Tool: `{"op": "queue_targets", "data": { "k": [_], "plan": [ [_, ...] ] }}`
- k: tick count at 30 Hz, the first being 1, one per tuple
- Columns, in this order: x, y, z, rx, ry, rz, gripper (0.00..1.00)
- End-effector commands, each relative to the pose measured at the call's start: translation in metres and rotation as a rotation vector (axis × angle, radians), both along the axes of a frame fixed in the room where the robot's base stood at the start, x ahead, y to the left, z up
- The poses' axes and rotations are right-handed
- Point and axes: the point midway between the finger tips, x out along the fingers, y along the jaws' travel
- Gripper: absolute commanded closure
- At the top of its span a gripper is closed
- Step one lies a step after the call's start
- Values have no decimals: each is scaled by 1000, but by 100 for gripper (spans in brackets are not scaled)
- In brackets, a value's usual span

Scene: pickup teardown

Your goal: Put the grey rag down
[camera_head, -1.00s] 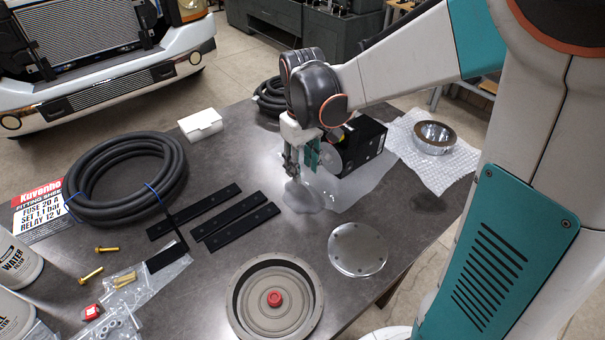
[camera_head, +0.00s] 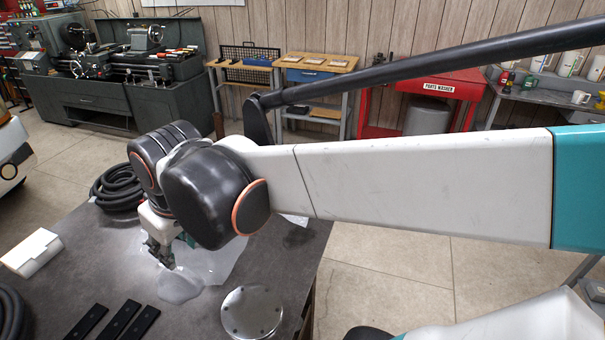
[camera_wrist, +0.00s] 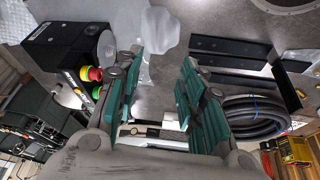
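The grey rag (camera_head: 180,286) lies as a smooth, pale, flattened patch on the dark table, near the edge of a clear sheet. It also shows in the wrist view (camera_wrist: 160,32), just past the fingertips. My gripper (camera_head: 163,257) points down close to the rag, at its upper left in the head view. In the wrist view my gripper (camera_wrist: 161,60) has its two teal-padded fingers spread apart, with nothing between them. The exact gap between fingertips and rag is hard to tell.
A round metal plate (camera_head: 252,312) lies right of the rag, black strips (camera_head: 123,318) to its lower left. A white box (camera_head: 32,253) and coiled hose (camera_head: 117,186) lie at left. A black unit with a red knob (camera_wrist: 72,50) stands close to my gripper.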

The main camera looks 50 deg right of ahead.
Motion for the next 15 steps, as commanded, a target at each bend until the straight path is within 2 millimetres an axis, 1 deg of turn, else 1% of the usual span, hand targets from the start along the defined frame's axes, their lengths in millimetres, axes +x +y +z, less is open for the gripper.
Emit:
{"op": "queue_targets", "data": {
  "k": [1, 6, 11, 15],
  "plan": [
    [-12, 0, 0, 6, -32, -15, 64],
    [-37, 0, 1, 32, -142, -65, 64],
    [-50, 0, -1, 50, -210, -94, 64],
    [-54, 0, -1, 58, -235, -105, 64]
  ]
}}
